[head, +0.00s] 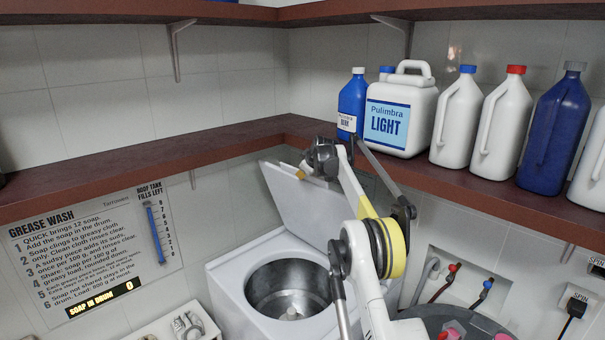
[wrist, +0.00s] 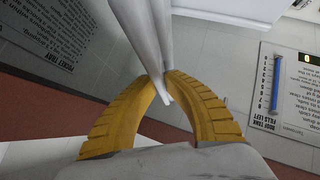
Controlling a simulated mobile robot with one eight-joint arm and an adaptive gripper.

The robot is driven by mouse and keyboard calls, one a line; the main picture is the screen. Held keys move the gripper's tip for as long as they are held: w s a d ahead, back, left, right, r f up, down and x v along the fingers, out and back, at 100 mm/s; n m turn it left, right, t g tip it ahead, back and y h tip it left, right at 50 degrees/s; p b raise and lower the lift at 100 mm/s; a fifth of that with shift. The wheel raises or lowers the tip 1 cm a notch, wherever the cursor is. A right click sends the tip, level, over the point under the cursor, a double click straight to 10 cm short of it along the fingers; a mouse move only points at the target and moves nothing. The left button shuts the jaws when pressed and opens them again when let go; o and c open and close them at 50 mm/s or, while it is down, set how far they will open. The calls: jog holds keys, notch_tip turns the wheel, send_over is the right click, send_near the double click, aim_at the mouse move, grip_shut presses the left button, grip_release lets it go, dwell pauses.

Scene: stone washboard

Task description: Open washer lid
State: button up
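The white washer (head: 228,277) stands in the corner below the shelf, its round metal drum (head: 290,283) exposed. The washer lid (head: 300,205) is raised steeply above the opening, leaning toward the back wall. My gripper (head: 303,171) is at the lid's upper edge, near its top right corner. In the wrist view, the yellow fingers of my gripper (wrist: 162,84) curve together around a narrow pale edge (wrist: 150,45), which appears to be the lid seen nearly edge-on. The fingertips look closed on it from both sides. In the head view my wrist partly hides the fingers.
A dark red shelf (head: 150,160) runs close behind the lid and my gripper. Blue bottles (head: 351,102), a white Pulimbra jug (head: 402,110) and several bottles stand on it. A Grease Wash sign (head: 95,250) hangs left. Taps (head: 452,268) sit right. Another shelf (head: 110,12) runs above.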

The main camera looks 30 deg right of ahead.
jog(key=o, duration=0.3)
jog(key=shift+d+f, duration=0.1)
jog(key=shift+s+r, duration=0.4)
jog(key=shift+r, duration=0.1)
jog(key=v, duration=1)
jog(key=shift+s+r, duration=0.2)
jog(key=shift+s, duration=0.1)
